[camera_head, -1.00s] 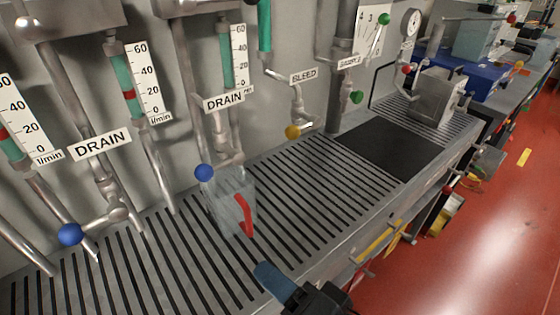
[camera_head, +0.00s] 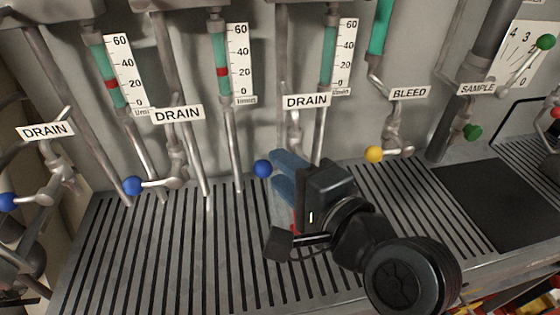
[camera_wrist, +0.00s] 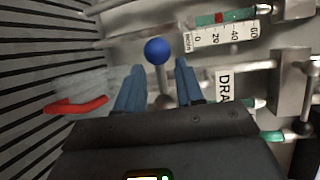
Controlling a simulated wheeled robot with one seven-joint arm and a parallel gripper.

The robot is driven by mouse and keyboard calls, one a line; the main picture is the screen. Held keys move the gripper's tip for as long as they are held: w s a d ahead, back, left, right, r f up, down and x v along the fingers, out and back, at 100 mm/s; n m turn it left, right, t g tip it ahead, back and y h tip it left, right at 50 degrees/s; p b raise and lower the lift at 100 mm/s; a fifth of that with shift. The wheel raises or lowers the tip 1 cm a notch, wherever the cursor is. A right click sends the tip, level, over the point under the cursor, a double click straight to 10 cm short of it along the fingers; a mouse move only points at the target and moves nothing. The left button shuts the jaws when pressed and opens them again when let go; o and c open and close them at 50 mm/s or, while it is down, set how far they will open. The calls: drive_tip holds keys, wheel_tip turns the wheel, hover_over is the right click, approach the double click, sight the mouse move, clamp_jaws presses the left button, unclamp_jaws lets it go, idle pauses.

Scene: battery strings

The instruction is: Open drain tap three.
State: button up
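Three drain taps with blue ball knobs line the back wall. The left knob (camera_head: 8,203) and the middle knob (camera_head: 132,185) sit below their DRAIN labels. The right knob (camera_head: 262,168), below the third DRAIN label (camera_head: 306,101), is just left of my blue fingertips. My gripper (camera_head: 283,165) covers part of this tap's body. In the wrist view, the blue knob (camera_wrist: 157,51) shows between and just beyond the open fingers (camera_wrist: 160,75). No touch is visible.
A clear jug with a red handle (camera_wrist: 76,105) stands beside my gripper, mostly hidden in the head view. The slotted bench top (camera_head: 150,250) is clear at left. The yellow BLEED knob (camera_head: 374,153) and green SAMPLE knob (camera_head: 472,132) lie to the right.

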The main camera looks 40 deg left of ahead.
drive_tip(key=shift+x, duration=1.2)
drive_tip(key=shift+s, duration=0.1)
clamp_jaws()
